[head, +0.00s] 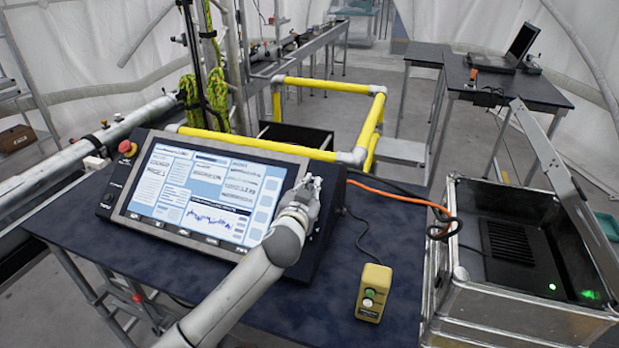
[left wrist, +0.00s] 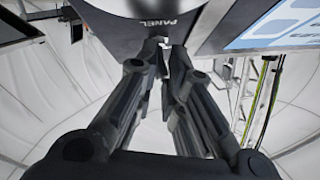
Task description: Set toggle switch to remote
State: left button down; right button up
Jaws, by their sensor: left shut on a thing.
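The control console (head: 332,215) stands on the dark blue table with its lit screen (head: 205,195) facing me. My left gripper (head: 312,184) is at the right side of the console, beside the screen. In the left wrist view, its fingertips (left wrist: 164,50) are close together on the small toggle switch (left wrist: 164,42), just under the "PANEL" lettering on the dark console face (left wrist: 120,8). The fingers hide most of the switch, so I cannot tell its position. My right gripper is not in view.
A yellow button box (head: 373,292) sits on the table (head: 400,240) right of my left arm. A red emergency button (head: 126,147) is on the console's left end. An open metal case (head: 500,300) stands at right. Yellow railing (head: 325,86) is behind the console.

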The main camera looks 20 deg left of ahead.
pick_arm(q)
jog(key=shift+w+a+r+g+p, duration=0.1)
jog(key=shift+r+g+p, duration=0.2)
jog(key=shift+p, duration=0.6)
jog(key=shift+w+d+r+g+p, duration=0.15)
jog(key=shift+g+p, duration=0.3)
jog(key=shift+p, duration=0.4)
jog(key=shift+w+a+r+g+p, duration=0.15)
jog(key=shift+r+g+p, duration=0.15)
jog(key=shift+p, duration=0.6)
jog(key=shift+g+p, duration=0.55)
jog(key=shift+p, duration=0.05)
jog(key=shift+w+g, duration=0.25)
jog(key=shift+g, duration=0.35)
jog(key=shift+w+g, duration=0.25)
jog(key=shift+g, duration=0.75)
jog(key=c, duration=1.5)
grip_release()
jog(key=shift+a, duration=0.1)
